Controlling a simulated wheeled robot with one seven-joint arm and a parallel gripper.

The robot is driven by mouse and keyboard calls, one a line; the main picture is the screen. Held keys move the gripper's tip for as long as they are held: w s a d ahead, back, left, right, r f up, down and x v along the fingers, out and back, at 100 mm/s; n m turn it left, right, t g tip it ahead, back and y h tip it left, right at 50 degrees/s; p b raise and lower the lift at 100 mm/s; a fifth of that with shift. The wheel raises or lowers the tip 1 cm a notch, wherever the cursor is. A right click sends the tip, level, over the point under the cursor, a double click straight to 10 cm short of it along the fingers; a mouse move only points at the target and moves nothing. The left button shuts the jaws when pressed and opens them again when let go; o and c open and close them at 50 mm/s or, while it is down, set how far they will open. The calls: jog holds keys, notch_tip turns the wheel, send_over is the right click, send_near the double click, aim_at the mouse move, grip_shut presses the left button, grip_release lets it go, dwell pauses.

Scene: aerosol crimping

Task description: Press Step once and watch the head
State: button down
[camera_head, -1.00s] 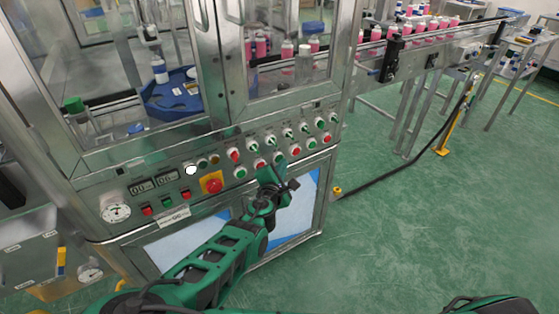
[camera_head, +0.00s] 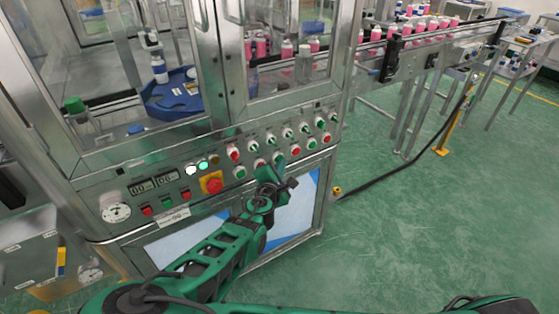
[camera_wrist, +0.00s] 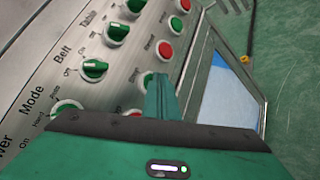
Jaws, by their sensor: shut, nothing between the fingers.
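My gripper (camera_head: 282,168) is shut and empty, with its fingertips at the lower row of buttons on the panel (camera_head: 130,203). In the wrist view my fingers (camera_wrist: 160,84) cover part of a green button (camera_wrist: 148,77); I cannot tell whether they touch it. I cannot read a Step label. Inside the cabinet, a white-capped bottle with a blue label (camera_head: 158,70) stands on the blue round table (camera_head: 180,105). Part of the machine's head (camera_head: 151,40) seems to show just above the bottle.
A red emergency knob on yellow (camera_head: 211,184) sits left of my gripper. Selector knobs (camera_wrist: 95,69) labelled Belt and Mode and a red button (camera_wrist: 166,50) lie close to my fingers. A conveyor with pink bottles (camera_head: 420,25) runs right.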

jog(key=shift+s, duration=0.1)
dwell(0.3)
jog(key=shift+s+d, duration=0.4)
jog(key=shift+s, duration=0.2)
jog(key=s+d, duration=0.1)
jog(key=s, duration=0.1)
jog(key=s+d, duration=0.1)
jog(key=s, duration=0.1)
jog(key=shift+d, duration=0.4)
